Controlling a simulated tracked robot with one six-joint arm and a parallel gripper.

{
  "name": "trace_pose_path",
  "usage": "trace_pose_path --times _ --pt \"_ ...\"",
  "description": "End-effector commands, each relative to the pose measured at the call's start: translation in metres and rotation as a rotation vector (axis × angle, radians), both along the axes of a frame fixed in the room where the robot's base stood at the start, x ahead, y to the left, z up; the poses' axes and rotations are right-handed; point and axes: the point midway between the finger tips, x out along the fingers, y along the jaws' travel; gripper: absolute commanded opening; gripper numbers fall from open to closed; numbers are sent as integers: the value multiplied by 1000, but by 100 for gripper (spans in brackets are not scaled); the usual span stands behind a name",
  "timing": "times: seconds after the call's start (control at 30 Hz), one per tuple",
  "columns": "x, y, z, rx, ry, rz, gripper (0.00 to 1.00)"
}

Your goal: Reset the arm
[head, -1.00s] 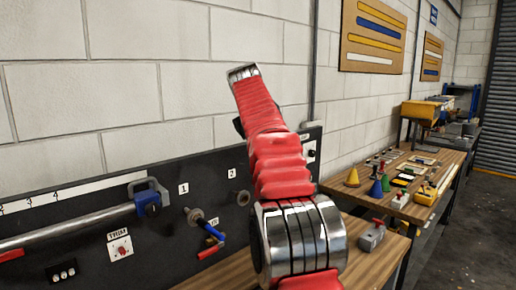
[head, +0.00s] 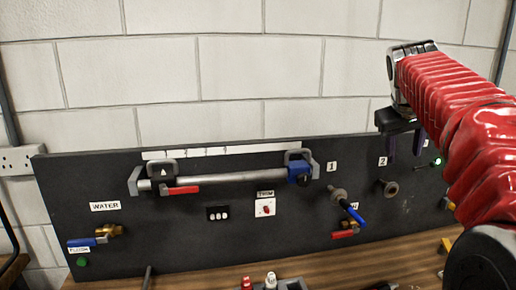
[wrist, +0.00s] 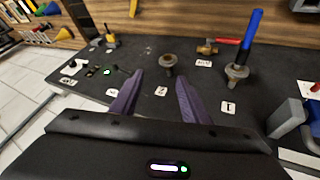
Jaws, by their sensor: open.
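My gripper (head: 405,147) is at the upper right in the head view, at the end of my red-sleeved arm. Its purple fingers point down in front of the black panel (head: 130,240). In the wrist view my gripper (wrist: 160,78) is open, with the fingers apart and nothing between them. A round metal fitting (wrist: 168,62) by label 2 shows just beyond the fingertips. I cannot tell its exact distance from them.
The panel carries a long grey bar (head: 230,172) with clamps, a blue-handled valve (head: 350,210), a brass water fitting (head: 108,230) and a TRIM switch (head: 265,207). A wooden bench (head: 225,279) lies in front. A block wall (head: 200,70) stands behind.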

Motion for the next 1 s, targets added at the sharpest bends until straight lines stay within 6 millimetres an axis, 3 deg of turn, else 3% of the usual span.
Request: trace_pose_path --times 0.47,1.0 --pt "-84 82 -45 107 -13 59 42" --pt "-193 156 -132 231 -16 99 42"
